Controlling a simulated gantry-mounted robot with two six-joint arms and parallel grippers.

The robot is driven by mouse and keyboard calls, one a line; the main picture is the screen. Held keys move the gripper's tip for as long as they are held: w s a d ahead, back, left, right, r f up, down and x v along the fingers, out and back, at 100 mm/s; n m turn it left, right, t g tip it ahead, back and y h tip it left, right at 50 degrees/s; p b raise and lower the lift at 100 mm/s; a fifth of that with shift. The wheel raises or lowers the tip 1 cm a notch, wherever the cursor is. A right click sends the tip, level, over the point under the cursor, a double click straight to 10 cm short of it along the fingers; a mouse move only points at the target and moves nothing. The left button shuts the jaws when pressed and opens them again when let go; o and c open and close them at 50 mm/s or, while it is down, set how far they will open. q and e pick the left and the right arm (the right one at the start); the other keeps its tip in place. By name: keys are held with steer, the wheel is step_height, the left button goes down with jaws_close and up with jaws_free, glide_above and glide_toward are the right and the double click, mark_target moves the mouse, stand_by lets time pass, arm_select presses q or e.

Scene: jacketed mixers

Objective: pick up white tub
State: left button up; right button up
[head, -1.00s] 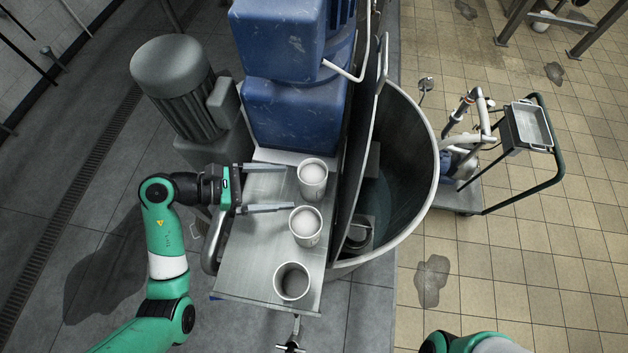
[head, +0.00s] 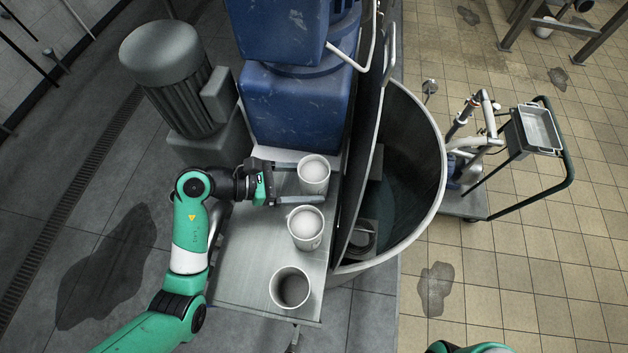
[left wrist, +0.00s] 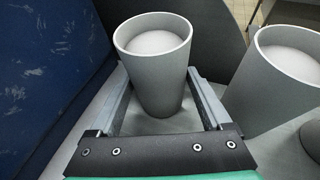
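Three white tubs stand upright in a row on a metal shelf (head: 245,268) beside the mixer bowl. The far tub (head: 313,176) and the middle tub (head: 305,231) hold white contents; the near tub (head: 290,289) looks empty. My left gripper (head: 312,182) is open at the far tub, one finger on each side of it. In the left wrist view the far tub (left wrist: 155,75) stands between the fingers (left wrist: 160,85), with no clear grip on it. The middle tub (left wrist: 275,80) is just to the right there. My right gripper is not in view.
A blue mixer housing (head: 295,105) rises behind the far tub. The mixer's open bowl (head: 420,170) is right of the shelf. A grey motor (head: 180,80) stands left. A cart with a metal tray (head: 538,128) is on the tiled floor at right.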

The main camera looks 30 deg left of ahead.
mark_target(306, 159)
arm_select(q)
jaws_close()
steer(key=shift+r, duration=0.1)
step_height(306, 159, up, 10)
steer(key=shift+f, duration=0.1)
stand_by(0.4)
